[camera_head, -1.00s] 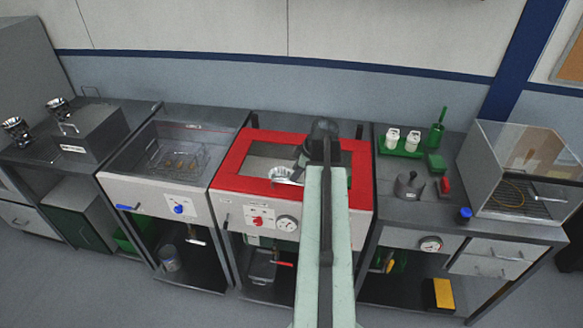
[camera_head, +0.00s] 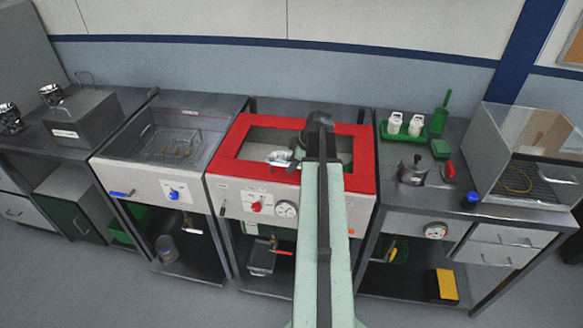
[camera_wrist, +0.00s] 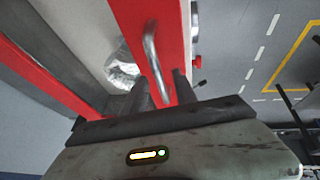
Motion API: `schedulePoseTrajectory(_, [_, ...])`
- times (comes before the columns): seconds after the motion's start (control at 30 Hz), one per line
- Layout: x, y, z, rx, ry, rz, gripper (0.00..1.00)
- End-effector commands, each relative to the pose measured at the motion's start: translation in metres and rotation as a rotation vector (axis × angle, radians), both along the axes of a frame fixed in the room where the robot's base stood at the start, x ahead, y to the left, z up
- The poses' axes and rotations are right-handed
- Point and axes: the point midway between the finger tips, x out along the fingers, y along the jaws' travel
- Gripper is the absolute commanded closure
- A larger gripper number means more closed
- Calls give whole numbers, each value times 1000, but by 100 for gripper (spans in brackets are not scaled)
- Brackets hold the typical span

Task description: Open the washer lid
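A red-framed lid (camera_head: 235,150) with a window lies flat on the middle machine, and looks closed. A silver bar handle (camera_wrist: 152,60) stands on its red frame in the wrist view. My gripper (camera_wrist: 162,88) has its two dark fingers apart, one on each side of the handle's near end. I cannot tell whether they touch it. In the head view my gripper (camera_head: 296,155) is over the lid, and my arm hides the lid's front right part and the handle. A shiny metal cup (camera_wrist: 122,72) shows through the window.
The left machine (camera_head: 165,145) has a clear-topped tank with a wire basket. Below the red lid are a red knob (camera_head: 256,207) and a gauge (camera_head: 285,209). On the right bench stand a green tray (camera_head: 408,134), a grey pot (camera_head: 413,170) and a clear-fronted box (camera_head: 528,160).

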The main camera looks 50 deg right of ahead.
Motion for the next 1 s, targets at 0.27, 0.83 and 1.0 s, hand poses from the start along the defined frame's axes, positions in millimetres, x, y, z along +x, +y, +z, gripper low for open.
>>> schedulePoseTrajectory(0.27, [0, 1, 1, 0, 1, 1, 100])
schedulePoseTrajectory(0.83, [0, 2, 0, 3, 3, 4, 100])
schedulePoseTrajectory(1.0, [0, 2, 0, 4, 3, 4, 100])
